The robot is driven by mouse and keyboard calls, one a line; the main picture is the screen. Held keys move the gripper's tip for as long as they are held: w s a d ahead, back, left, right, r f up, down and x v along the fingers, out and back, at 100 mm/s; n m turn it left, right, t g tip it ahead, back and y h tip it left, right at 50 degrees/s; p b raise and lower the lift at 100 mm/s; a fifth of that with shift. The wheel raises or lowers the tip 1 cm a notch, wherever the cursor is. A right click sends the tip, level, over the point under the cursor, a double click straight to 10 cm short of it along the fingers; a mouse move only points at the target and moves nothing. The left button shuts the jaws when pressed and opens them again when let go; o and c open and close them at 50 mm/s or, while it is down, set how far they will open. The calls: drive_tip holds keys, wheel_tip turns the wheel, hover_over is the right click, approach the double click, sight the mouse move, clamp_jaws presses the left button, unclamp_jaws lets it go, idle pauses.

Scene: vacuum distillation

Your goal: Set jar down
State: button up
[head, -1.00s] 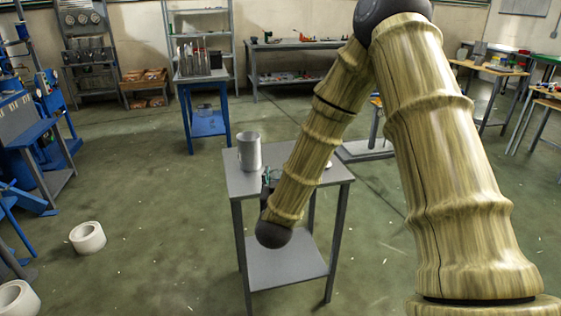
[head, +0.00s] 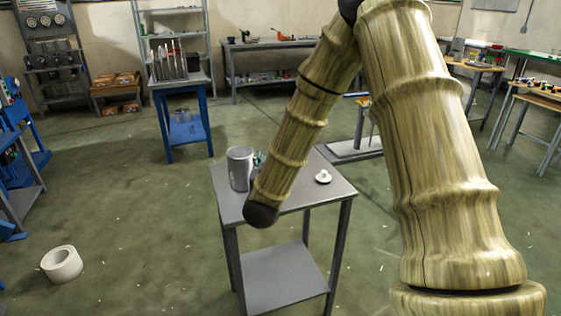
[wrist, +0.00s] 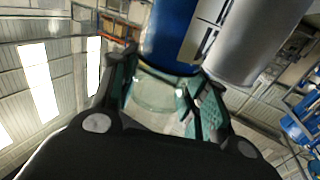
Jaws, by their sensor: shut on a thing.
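My gripper (wrist: 165,105) has its teal fingers closed around the pale, translucent end of what looks like the jar (wrist: 172,35), which has a blue body and a white label. In the head view, my gripper (head: 258,160) is mostly hidden behind my arm, and I cannot make out the jar or tell whether it touches the tabletop. A grey cylindrical canister (head: 240,168) stands upright just left of my gripper on a small grey table (head: 285,198). The canister also shows close beside the jar in the wrist view (wrist: 255,45).
A small white round piece with a knob (head: 323,176) lies on the table's right side. The front tabletop is bare. A blue stand (head: 185,125) is behind to the left. A white roll (head: 62,264) lies on the floor at left.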

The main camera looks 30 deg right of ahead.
drive_tip(key=shift+w+d+f+p, duration=0.2)
drive_tip(key=shift+w+d+f, duration=0.6)
drive_tip(key=shift+w+d, duration=0.8)
drive_tip(key=shift+w+d+f+p, duration=0.2)
drive_tip(key=shift+w+d+f, duration=0.85)
drive_tip(key=shift+d, duration=0.9)
drive_tip(key=shift+w+d+f+p, duration=0.2)
drive_tip(key=shift+w+d+f, duration=0.4)
drive_tip(key=shift+w+d, duration=1.1)
drive_tip(key=shift+s+f, duration=0.1)
drive_tip(key=shift+f, duration=0.05)
drive_tip(key=o, duration=1.3)
drive_tip(key=shift+c, duration=0.2)
drive_tip(key=shift+r, duration=0.2)
drive_tip(key=b+v, duration=0.1)
drive_tip(key=v, duration=1.1)
drive_tip(key=shift+d, duration=0.1)
